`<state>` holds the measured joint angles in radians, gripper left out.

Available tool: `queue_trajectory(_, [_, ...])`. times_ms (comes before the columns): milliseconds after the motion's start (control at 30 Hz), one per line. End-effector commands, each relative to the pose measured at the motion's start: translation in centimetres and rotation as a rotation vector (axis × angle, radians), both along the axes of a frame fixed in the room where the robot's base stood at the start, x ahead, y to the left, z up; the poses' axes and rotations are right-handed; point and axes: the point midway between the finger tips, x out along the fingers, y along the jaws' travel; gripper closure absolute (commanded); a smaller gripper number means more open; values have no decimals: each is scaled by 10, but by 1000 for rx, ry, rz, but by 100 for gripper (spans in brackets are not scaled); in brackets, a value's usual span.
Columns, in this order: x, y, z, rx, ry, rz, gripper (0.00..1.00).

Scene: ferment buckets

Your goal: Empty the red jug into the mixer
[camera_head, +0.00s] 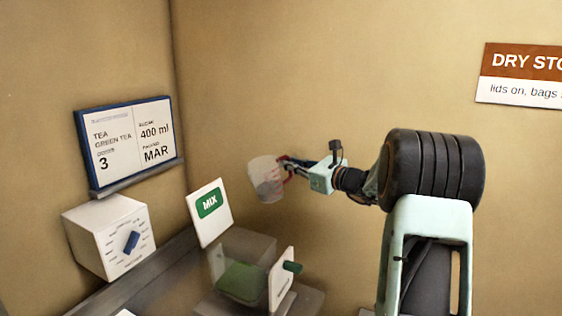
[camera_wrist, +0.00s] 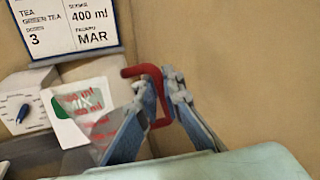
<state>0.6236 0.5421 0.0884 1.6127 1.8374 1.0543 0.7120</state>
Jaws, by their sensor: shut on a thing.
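The red jug is a see-through jug (camera_head: 264,182) with red markings and a red handle (camera_wrist: 158,84). My gripper (camera_head: 289,165) is shut on the handle and holds the jug in the air, slightly tilted. In the wrist view the fingers (camera_wrist: 165,92) are on both sides of the handle, and the jug's clear body (camera_wrist: 88,112) is to their left. I cannot tell what is in the jug. The mixer, a clear box (camera_head: 243,250) with green at its bottom, is lower and left of the jug, apart from it. A white MIX sign (camera_head: 209,213) stands behind it.
A white box with a blue dial (camera_head: 110,238) stands on the left. A tea board (camera_head: 130,143) hangs above it on the wall. A white panel with a green knob (camera_head: 282,278) stands at the mixer's right side. The wall (camera_head: 320,90) is close behind my arm.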

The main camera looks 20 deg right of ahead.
Motion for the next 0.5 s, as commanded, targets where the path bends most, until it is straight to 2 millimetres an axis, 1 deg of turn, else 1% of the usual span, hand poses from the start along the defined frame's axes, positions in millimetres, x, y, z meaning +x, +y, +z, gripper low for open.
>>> queue_trajectory(167, [0, 0, -6, -11, -2, 0, 100])
queue_trajectory(500, [0, 0, -39, -83, -21, -1, 100])
